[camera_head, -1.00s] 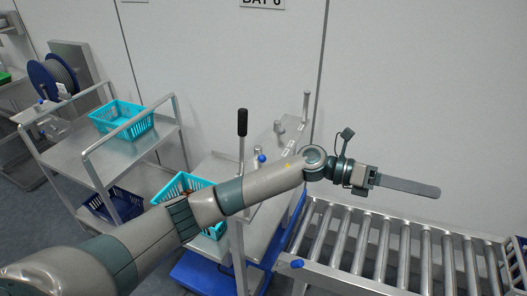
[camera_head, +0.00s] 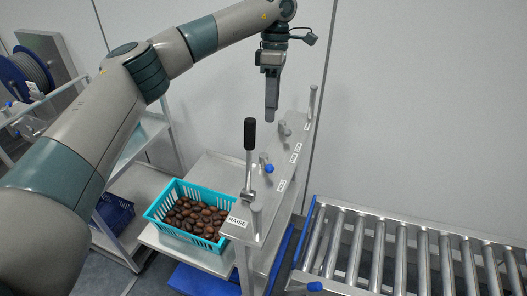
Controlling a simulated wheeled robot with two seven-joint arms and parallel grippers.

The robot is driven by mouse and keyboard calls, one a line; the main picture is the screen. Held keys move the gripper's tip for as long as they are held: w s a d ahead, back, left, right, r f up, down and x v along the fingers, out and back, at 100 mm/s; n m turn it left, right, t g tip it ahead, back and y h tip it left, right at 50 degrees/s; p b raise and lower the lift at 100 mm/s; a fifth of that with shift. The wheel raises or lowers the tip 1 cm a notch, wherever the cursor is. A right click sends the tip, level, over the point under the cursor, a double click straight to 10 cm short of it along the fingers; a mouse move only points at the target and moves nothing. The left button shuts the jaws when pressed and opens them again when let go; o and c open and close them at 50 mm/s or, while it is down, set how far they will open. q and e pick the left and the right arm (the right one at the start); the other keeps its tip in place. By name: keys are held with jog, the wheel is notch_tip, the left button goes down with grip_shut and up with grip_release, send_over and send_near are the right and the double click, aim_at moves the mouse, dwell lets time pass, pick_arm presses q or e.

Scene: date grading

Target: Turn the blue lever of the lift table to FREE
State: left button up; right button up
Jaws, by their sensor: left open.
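The lift table (camera_head: 216,262) stands at centre, with a narrow metal control panel (camera_head: 262,212) along its right side. A small lever with a blue knob (camera_head: 268,168) stands on the panel, beside small white labels too small to read surely. A taller lever with a black grip (camera_head: 250,134) stands in front of it, near a label marked RAISE (camera_head: 237,221). My left gripper (camera_head: 271,112) points down above and behind the blue knob, apart from it. It is open and empty, its fingers seen edge-on. My right gripper is out of view.
A turquoise basket of brown dates (camera_head: 153,214) sits on the lift table. A roller conveyor (camera_head: 400,222) stands to the right, with another blue knob (camera_head: 315,286) at its near end. A metal cart (camera_head: 150,128) is at left, partly behind my arm. The wall is behind.

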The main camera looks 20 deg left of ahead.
pick_arm(q)
jog(key=d, duration=0.1)
jog(key=p, duration=0.8)
send_near(267, 166)
jog(key=f, duration=0.5)
jog(key=d+f, duration=0.1)
jog(key=f, duration=0.1)
jog(key=shift+s+f, duration=0.2)
jog(key=shift+f, duration=0.15)
jog(key=shift+s+f, duration=0.1)
jog(key=shift+f, duration=0.45)
